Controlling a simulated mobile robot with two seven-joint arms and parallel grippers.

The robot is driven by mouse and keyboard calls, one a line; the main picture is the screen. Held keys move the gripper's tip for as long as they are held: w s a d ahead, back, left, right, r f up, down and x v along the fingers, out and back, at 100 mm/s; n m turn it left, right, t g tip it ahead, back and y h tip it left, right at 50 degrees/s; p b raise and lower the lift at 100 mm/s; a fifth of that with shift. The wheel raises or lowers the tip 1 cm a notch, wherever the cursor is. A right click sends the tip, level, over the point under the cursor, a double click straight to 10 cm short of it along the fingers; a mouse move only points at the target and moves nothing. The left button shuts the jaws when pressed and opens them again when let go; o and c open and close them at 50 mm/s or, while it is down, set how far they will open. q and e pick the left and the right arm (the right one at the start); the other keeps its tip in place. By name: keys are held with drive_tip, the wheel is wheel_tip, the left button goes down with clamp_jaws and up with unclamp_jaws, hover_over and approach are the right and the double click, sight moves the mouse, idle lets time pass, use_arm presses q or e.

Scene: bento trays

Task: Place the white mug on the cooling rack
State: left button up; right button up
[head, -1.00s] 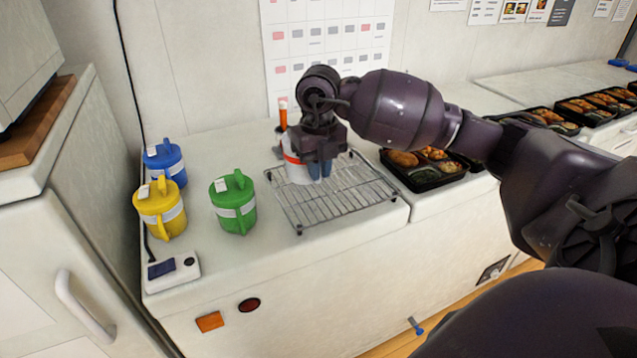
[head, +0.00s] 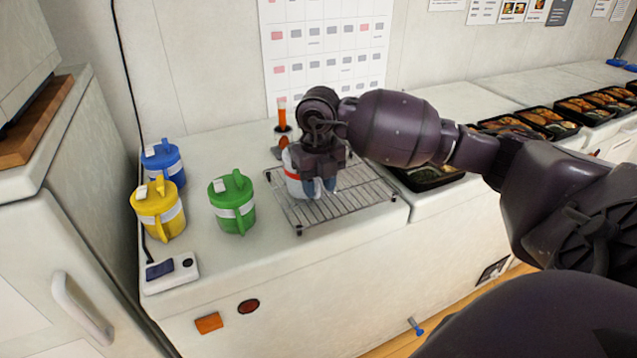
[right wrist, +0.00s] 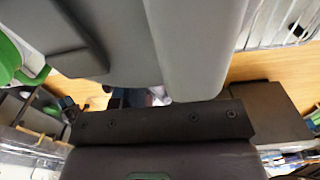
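The white mug (head: 295,184) with a red band shows in the head view, upright over the left-middle part of the wire cooling rack (head: 358,205). I cannot tell whether its base touches the wires. My right gripper (head: 320,187) points down at the mug's right side, its blue fingertips low near the rack. It appears shut on the mug, probably at the handle, but the grip itself is hidden. The right wrist view shows large grey surfaces close up and no clear mug. My left gripper is out of view.
Green (head: 232,215), yellow (head: 158,222) and blue (head: 162,150) lidded mugs stand left of the rack. A white device (head: 170,273) lies at the counter's front left. An orange-topped item (head: 282,112) stands behind the rack; a food tray (head: 432,184) is to the right.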

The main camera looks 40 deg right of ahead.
wheel_tip(320, 180, up, 12)
drive_tip(key=p, duration=0.1)
idle(0.6)
drive_tip(key=shift+r, duration=0.1)
idle(0.3)
